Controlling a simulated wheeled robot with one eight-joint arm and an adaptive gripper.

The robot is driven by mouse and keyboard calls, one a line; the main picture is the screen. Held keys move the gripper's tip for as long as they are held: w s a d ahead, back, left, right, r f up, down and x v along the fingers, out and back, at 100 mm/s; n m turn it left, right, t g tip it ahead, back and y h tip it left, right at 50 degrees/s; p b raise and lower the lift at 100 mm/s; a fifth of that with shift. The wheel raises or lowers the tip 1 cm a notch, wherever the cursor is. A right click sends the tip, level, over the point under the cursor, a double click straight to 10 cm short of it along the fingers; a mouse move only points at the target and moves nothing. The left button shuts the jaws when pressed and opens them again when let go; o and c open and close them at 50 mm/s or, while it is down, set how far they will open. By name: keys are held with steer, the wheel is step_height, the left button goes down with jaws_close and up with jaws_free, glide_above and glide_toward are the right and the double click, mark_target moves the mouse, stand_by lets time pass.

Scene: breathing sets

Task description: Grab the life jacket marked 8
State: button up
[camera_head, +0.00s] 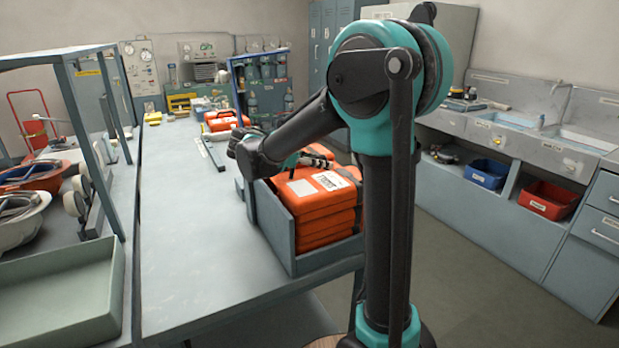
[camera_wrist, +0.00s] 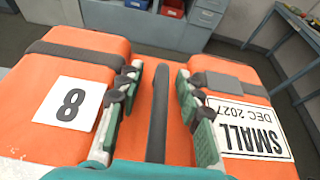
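The orange life jacket marked 8 (camera_wrist: 40,76) fills the wrist view. Its white label with a black 8 is on the left, and a white "SMALL DEC 2027" label is on the right. A dark strap runs up its middle. My gripper (camera_wrist: 160,72) is open over the jacket, one finger on each side of the strap, with orange fabric showing between them. I cannot tell whether the fingers touch it. In the head view the jacket (camera_head: 300,188) tops an orange stack in a grey crate, and my gripper (camera_head: 314,160) is at its far side, partly hidden by my arm.
The grey crate (camera_head: 281,240) stands at the right edge of the long table (camera_head: 190,260). Another orange item (camera_head: 222,121) and a blue rack (camera_head: 236,80) are farther back. Shelving (camera_head: 62,60) with bowls and a tray (camera_head: 60,300) is on the left.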

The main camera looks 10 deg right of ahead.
jaws_close()
stand_by(0.8)
